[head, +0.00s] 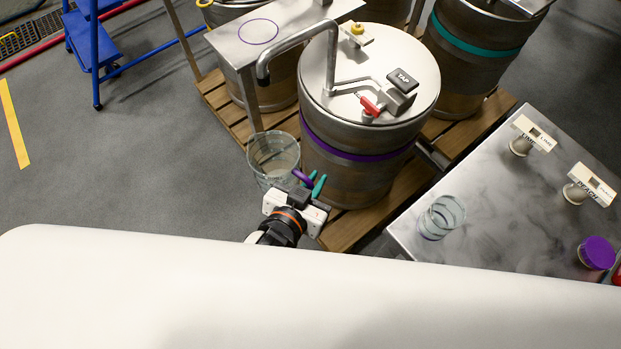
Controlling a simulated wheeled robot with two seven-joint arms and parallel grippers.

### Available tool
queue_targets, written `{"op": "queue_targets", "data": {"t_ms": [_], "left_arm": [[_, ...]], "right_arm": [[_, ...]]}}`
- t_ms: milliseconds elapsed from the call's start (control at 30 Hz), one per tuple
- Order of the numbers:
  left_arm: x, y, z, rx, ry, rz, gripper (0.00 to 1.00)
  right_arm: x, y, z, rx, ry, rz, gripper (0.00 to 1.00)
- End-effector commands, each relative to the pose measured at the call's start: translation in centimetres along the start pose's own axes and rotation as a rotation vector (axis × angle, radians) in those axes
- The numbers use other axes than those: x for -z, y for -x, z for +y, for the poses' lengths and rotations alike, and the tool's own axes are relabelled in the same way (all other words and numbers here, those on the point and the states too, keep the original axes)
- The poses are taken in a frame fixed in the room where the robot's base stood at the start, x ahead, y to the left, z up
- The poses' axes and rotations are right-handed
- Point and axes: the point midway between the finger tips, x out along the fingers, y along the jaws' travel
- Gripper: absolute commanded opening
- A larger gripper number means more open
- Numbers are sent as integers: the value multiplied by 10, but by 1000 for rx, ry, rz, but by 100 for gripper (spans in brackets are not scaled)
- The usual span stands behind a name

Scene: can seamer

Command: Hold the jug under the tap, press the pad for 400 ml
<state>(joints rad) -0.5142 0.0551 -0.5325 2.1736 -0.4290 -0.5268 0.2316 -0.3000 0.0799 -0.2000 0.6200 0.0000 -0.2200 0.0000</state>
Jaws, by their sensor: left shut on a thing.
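A clear jug (272,160) with a purple handle (302,177) hangs beside the front left of the steel keg with the purple band (345,150). My left gripper (315,185), with green fingertips, is shut on the jug's handle. The jug looks upright; I cannot tell whether it holds liquid. The tap's bent spout (300,42) reaches left from the keg top, and its end shows above the jug in the picture; I cannot tell if it is straight over the opening. A dark pad marked TAP (403,79) sits on the keg top near a red lever (370,105). My right gripper is out of view.
A steel table (490,225) at the right bears a clear glass (442,216), a purple-topped item (596,253) and labelled stands (590,186). A steel stand with a purple ring mark (258,31) is behind the jug. More kegs stand on wooden pallets (215,97).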

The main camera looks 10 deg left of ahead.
Motion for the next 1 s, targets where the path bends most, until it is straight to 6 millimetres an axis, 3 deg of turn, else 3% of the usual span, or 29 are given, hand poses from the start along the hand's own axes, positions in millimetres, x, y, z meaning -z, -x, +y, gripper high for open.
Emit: {"op": "queue_targets", "data": {"t_ms": [1000], "left_arm": [[-33, -77, 61, -2, -1, -1, 0]], "right_arm": [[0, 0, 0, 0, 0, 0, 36]]}}
